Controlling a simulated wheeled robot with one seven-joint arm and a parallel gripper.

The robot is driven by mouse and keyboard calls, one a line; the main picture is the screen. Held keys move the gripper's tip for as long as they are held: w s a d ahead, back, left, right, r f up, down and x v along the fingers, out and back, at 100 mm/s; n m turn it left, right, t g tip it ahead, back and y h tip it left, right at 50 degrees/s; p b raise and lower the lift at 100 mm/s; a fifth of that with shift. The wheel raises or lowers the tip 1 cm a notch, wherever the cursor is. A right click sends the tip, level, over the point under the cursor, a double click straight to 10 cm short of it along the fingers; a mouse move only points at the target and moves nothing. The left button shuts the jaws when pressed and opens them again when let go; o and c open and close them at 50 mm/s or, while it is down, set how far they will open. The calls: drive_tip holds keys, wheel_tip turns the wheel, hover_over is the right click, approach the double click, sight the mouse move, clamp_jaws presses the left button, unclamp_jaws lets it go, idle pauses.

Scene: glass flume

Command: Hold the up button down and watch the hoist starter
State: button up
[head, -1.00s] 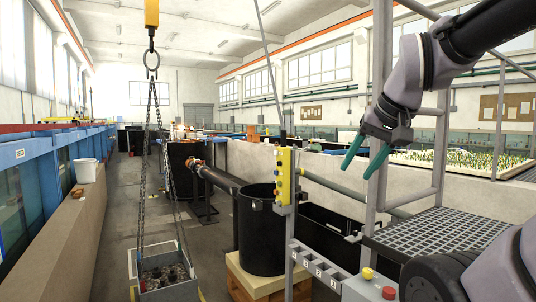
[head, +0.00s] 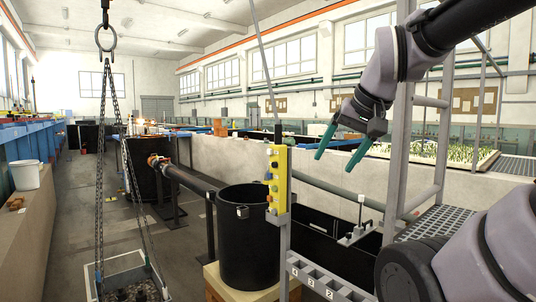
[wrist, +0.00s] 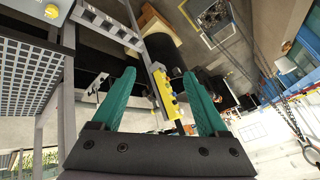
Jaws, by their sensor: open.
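A yellow pendant (head: 278,180) with several coloured buttons hangs upright on a grey post; it also shows in the wrist view (wrist: 164,92). I cannot tell which button is up. My gripper (head: 335,163) has two green fingers, open and empty. In the head view it is to the right of the pendant and a little above its middle. In the wrist view the pendant appears between the open fingers (wrist: 158,78), apart from them. The hoist's ring (head: 106,38) holds chains carrying a crate (head: 126,285), cut by the lower edge. I cannot identify the hoist starter.
A black tub (head: 247,250) stands on a wooden base below the pendant. A numbered grey strip (head: 318,277) runs beside the post. A metal ladder frame (head: 428,150) and grating (head: 445,222) stand at the right. The aisle (head: 85,200) at left is open floor.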

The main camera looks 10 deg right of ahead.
drive_tip(key=shift+w, duration=0.35)
clamp_jaws()
idle(1.5)
